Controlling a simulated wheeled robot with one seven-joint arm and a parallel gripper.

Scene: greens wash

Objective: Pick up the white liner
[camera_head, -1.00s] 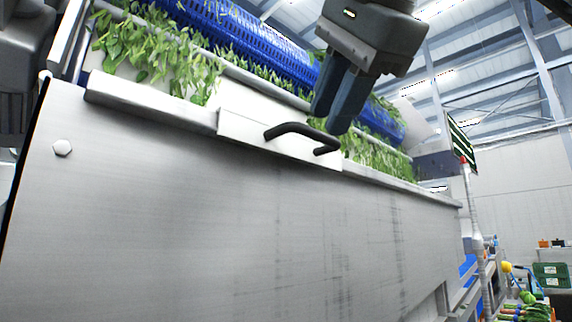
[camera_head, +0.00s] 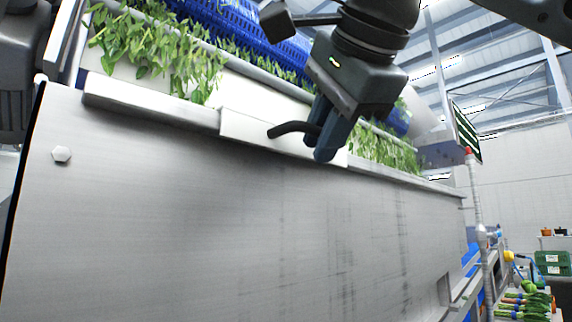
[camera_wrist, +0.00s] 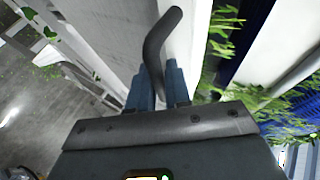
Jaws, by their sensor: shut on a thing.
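The white liner (camera_head: 240,126) is a pale panel on the steel wash tank's upper edge, with a bent black handle (camera_head: 288,129) on its front lip. My gripper (camera_head: 321,143) is shut on the right part of this handle; its blue-grey fingers cover that end. In the wrist view the black handle (camera_wrist: 163,40) rises between the two fingers of my gripper (camera_wrist: 160,82). The white liner (camera_wrist: 193,28) shows beside the handle there. The liner still sits at the tank edge, and its far part is hidden behind the rim.
The steel tank wall (camera_head: 190,210) fills the foreground. Leafy greens (camera_head: 165,50) hang over the rim at left, and more greens (camera_head: 385,152) lie at right. A blue perforated drum (camera_head: 240,30) runs behind. Green crates (camera_head: 553,264) stand far right.

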